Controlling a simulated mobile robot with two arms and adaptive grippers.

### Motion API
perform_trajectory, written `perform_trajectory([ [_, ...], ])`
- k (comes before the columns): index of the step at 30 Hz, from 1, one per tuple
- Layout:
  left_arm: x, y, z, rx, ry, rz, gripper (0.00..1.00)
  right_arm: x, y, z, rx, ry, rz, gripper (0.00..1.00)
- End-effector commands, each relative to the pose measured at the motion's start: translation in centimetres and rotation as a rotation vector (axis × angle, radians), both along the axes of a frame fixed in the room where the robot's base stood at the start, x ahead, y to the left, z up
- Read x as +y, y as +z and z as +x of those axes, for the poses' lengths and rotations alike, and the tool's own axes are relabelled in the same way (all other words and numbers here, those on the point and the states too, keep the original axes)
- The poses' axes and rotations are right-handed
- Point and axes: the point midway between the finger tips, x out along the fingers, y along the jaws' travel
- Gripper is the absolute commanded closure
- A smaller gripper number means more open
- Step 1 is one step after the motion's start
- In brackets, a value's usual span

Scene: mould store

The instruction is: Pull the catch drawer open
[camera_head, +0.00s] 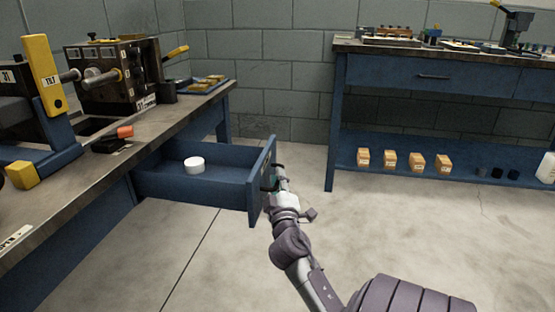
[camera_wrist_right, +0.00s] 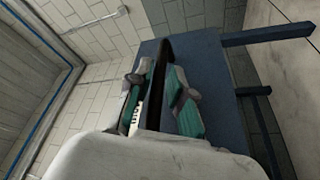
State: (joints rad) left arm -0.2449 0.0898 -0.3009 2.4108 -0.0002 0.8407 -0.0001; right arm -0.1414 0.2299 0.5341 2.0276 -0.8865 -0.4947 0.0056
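The catch drawer (camera_head: 215,160) is a blue drawer pulled out from under the left workbench. A white round tin (camera_head: 194,165) sits in it. Its front panel (camera_head: 262,182) carries a dark handle (camera_head: 277,180) on the outer face. My right gripper (camera_head: 279,182) is at this handle. In the right wrist view the black handle (camera_wrist_right: 165,50) passes between the teal finger pads of my right gripper (camera_wrist_right: 155,105). A gap with part of a white label shows between the handle and one pad, so the fingers look open around it. My left gripper is out of view.
The left bench (camera_head: 110,175) bears a dark machine (camera_head: 115,75), yellow-handled parts and an orange-tipped item (camera_head: 125,132). A blue bench (camera_head: 430,85) at the back right has several small orange boxes (camera_head: 390,160) on its lower shelf. The floor (camera_head: 200,250) before the drawer is clear.

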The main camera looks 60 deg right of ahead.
Motion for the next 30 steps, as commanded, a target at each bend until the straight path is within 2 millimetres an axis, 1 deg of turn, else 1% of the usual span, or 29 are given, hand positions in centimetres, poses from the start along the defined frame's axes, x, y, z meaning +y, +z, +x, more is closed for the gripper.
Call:
perform_trajectory([
  [7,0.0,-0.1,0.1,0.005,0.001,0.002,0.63,0.0,0.1,0.0,-0.001,0.0,-0.001,0.77],
  [10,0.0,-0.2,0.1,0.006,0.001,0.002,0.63,0.4,-0.1,-0.3,-0.002,0.001,0.0,0.77],
  [21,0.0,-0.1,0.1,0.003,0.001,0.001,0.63,4.6,-1.4,-4.0,0.001,-0.001,0.003,0.77],
  [25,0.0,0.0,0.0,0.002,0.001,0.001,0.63,5.3,-1.5,-4.7,-0.001,-0.001,0.001,0.77],
  [30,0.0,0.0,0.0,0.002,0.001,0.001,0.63,5.6,-1.6,-4.9,0.0,-0.001,-0.001,0.77],
])
